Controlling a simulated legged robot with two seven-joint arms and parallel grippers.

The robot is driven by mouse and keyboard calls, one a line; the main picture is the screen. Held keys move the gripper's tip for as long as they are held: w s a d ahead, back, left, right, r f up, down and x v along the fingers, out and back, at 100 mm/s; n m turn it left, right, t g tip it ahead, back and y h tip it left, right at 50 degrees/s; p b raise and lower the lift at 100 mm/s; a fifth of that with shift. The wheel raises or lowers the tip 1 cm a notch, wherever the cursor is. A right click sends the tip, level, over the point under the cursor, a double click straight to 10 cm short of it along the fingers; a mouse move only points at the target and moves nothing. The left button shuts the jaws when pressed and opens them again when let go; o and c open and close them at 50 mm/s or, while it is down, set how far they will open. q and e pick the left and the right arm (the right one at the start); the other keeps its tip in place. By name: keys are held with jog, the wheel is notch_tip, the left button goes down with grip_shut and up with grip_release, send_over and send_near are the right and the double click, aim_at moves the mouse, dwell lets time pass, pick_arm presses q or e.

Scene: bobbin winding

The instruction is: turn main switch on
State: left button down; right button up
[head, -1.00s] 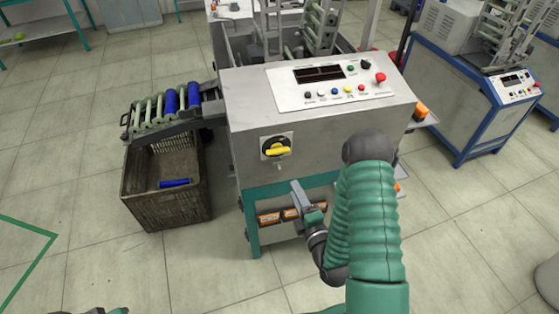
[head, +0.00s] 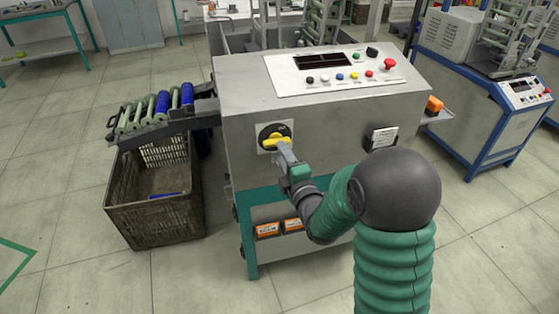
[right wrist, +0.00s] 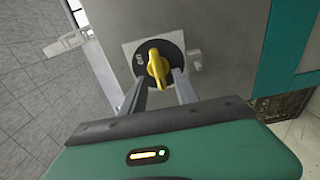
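The main switch is a yellow knob (head: 275,141) on a black round dial, set in a pale square plate on the front of the grey machine. In the right wrist view the knob (right wrist: 157,66) stands near the middle of its dial. My right gripper (head: 284,150) is at the switch. In the right wrist view its two fingers (right wrist: 160,88) are apart, one on each side of the knob's lower end. I cannot tell whether they touch it. My left gripper is not in view.
A control panel (head: 335,90) with coloured buttons and a red knob is on the machine's sloped top. A brown crate (head: 150,220) stands left of the machine, below a rack of bobbins (head: 150,115). Another blue-framed machine (head: 470,100) stands at the right.

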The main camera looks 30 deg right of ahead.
jog(key=x, duration=0.3)
jog(key=shift+w+d, duration=0.15)
jog(key=shift+w, duration=0.1)
jog(key=shift+r, duration=0.1)
jog(key=shift+c, duration=0.3)
grip_shut()
